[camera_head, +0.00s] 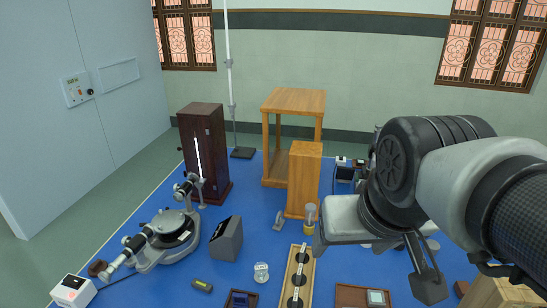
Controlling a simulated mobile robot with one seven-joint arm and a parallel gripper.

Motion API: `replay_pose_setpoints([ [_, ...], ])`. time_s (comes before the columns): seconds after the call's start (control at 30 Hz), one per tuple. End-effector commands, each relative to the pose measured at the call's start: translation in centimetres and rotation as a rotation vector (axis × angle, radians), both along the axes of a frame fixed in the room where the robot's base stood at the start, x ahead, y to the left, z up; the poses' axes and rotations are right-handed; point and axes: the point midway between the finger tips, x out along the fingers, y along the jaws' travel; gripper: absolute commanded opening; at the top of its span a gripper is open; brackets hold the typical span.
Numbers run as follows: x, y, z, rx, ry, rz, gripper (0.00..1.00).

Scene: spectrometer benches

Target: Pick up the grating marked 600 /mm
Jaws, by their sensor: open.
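I cannot make out any 600 /mm marking in the head view. My gripper (427,284) hangs at the lower right, above and to the right of the brown tray. It is open, with one dark finger showing clearly and nothing seen in it. My arm hides part of the blue surface behind.
A spectrometer (170,235) stands at left beside a tall dark lamp housing (205,150). A grey wedge-shaped box (226,240), a long wooden tray (309,275) with black round pieces, and a wooden block (303,180) stand near the middle. Blue surface (215,270) is free between them.

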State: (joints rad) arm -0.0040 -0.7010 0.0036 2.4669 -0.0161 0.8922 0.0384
Motion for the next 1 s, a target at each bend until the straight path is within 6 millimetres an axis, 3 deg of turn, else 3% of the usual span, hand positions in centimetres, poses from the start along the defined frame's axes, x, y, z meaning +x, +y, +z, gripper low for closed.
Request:
replay_pose_setpoints([
  [0.03,1.3,-0.1,-1.6,-0.003,0.014,-0.018,0.61],
  [0.2,8.4,-0.1,-6.1,-0.008,0.053,-0.125,0.33],
  [0.4,18.1,1.0,-13.9,-0.003,0.079,-0.254,0.33],
  [0.53,23.0,2.0,-19.0,0.006,0.086,-0.318,0.33],
  [0.7,26.3,2.9,-22.9,0.018,0.090,-0.366,0.33],
  [0.87,27.4,2.9,-24.6,0.019,0.091,-0.378,0.33],
  [1.0,28.2,2.5,-27.1,0.020,0.093,-0.379,0.33],
])
